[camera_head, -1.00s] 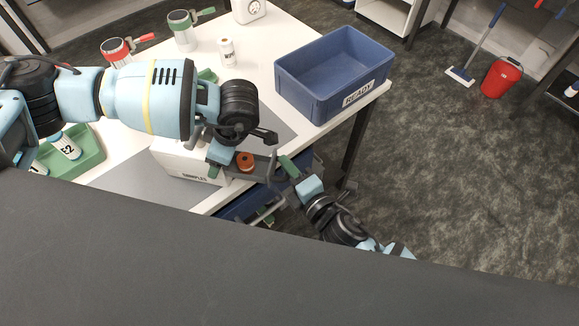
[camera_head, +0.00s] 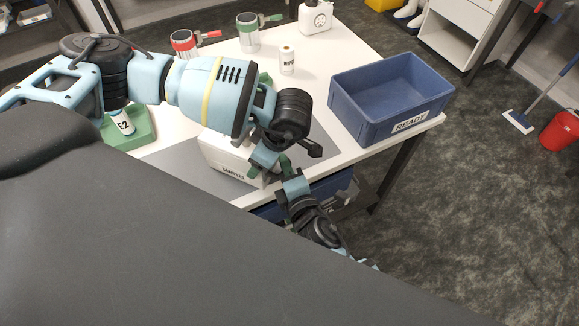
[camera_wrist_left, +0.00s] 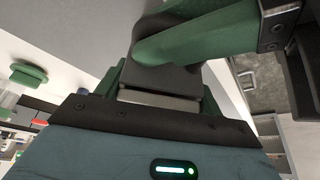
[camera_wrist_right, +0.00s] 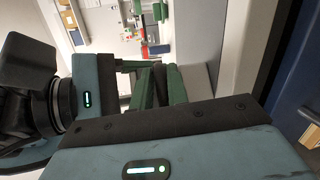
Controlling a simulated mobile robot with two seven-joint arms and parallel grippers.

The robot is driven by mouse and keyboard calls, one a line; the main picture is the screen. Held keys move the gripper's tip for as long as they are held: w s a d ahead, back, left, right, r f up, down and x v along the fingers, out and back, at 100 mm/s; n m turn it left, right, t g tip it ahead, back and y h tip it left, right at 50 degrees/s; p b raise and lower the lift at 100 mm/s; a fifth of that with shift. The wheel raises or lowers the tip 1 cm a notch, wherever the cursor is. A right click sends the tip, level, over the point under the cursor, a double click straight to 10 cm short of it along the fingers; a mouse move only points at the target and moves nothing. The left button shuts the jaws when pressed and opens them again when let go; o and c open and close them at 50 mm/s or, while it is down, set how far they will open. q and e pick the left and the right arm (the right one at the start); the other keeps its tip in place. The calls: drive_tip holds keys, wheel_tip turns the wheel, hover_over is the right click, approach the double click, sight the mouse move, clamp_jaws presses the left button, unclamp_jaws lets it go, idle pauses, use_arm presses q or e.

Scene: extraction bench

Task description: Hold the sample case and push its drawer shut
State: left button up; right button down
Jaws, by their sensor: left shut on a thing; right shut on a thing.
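The white sample case (camera_head: 222,161), labelled SAMPLES, stands at the front edge of the table. My left gripper (camera_head: 264,163) is shut at the case's right end, and my arm covers much of its top. In the left wrist view its green finger (camera_wrist_left: 195,38) lies against a dark grey part. My right gripper (camera_head: 286,168) is shut at the drawer side of the case, close to the left gripper. Its green fingers (camera_wrist_right: 155,85) show close together in the right wrist view. The drawer is hidden behind the grippers, and I cannot tell whether it is fully shut.
A blue READY crate (camera_head: 390,97) stands on the table's right corner. Two cups with clamps, red (camera_head: 185,43) and green (camera_head: 249,32), a white bottle (camera_head: 287,61) and a white container (camera_head: 315,17) are at the back.

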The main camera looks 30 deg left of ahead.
use_arm(q)
drive_tip(key=shift+d, duration=0.35)
use_arm(e)
drive_tip(key=c, duration=1.5)
unclamp_jaws()
drive_tip(key=shift+s+f, duration=0.1)
drive_tip(key=shift+f, duration=0.2)
drive_tip(key=shift+o, duration=0.2)
drive_tip(key=shift+a+r, duration=0.1)
use_arm(q)
drive_tip(key=shift+a, duration=0.1)
use_arm(e)
drive_tip(key=shift+a+r, duration=0.1)
drive_tip(key=shift+r, duration=0.15)
drive_tip(key=shift+s, duration=0.1)
use_arm(q)
drive_tip(key=shift+a, duration=0.15)
use_arm(e)
drive_tip(key=v, duration=1.2)
drive_tip(key=shift+d+f, duration=0.25)
drive_tip(key=shift+f, duration=0.05)
use_arm(q)
drive_tip(key=o, duration=1.3)
drive_tip(key=shift+r, duration=0.1)
